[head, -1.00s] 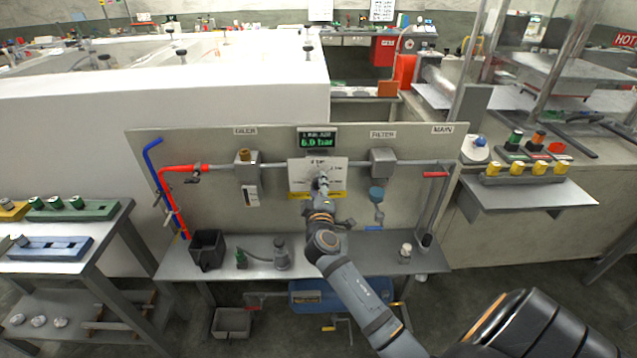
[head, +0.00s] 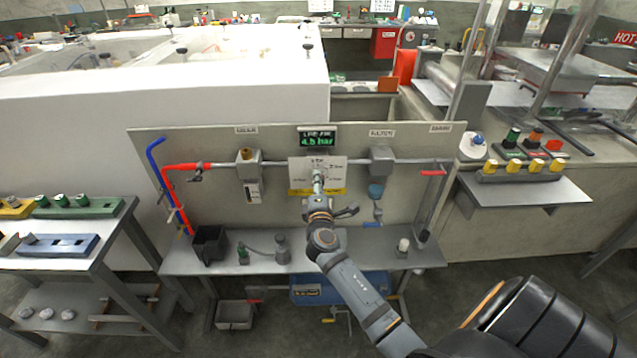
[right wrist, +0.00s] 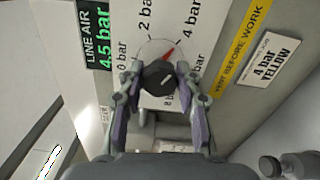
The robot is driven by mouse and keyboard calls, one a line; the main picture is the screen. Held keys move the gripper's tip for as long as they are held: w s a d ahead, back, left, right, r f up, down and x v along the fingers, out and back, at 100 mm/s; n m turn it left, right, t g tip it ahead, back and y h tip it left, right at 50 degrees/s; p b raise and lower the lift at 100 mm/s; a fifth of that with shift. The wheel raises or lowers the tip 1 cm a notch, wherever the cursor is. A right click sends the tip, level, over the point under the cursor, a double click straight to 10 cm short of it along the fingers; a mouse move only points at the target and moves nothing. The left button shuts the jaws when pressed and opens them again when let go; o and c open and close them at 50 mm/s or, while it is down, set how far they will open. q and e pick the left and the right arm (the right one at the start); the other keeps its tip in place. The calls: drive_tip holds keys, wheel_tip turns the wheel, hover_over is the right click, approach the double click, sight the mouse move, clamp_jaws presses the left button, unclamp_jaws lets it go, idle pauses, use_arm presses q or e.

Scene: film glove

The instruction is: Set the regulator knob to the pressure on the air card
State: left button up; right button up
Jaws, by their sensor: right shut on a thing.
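The regulator knob (right wrist: 157,83) is dark and round. It sits on a white scale plate (head: 333,165) marked in bar, on the grey wall panel. In the right wrist view my right gripper (right wrist: 158,76) is shut on the knob, one finger on each side. A red pointer (right wrist: 168,54) shows between the 2 bar and 4 bar marks. The line air display (right wrist: 104,50) reads 4.5 bar; it also shows in the head view (head: 318,138). The air card (right wrist: 270,62) reads 4 bar, YELLOW. In the head view my right gripper (head: 318,180) hides the knob. My left gripper is out of view.
A yellow strip (right wrist: 243,45) lies between scale and card. A gauge box (head: 249,168) and a filter (head: 376,192) flank the scale on the pipe. A shelf (head: 350,262) below carries a black bin (head: 209,245) and small fittings. Side tables stand left and right.

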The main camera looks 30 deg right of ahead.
drive_tip(key=shift+f, duration=0.1)
idle(0.3)
drive_tip(key=o, duration=1.2)
drive_tip(key=shift+c, duration=0.2)
drive_tip(key=v, duration=1.2)
drive_tip(key=shift+f, duration=0.1)
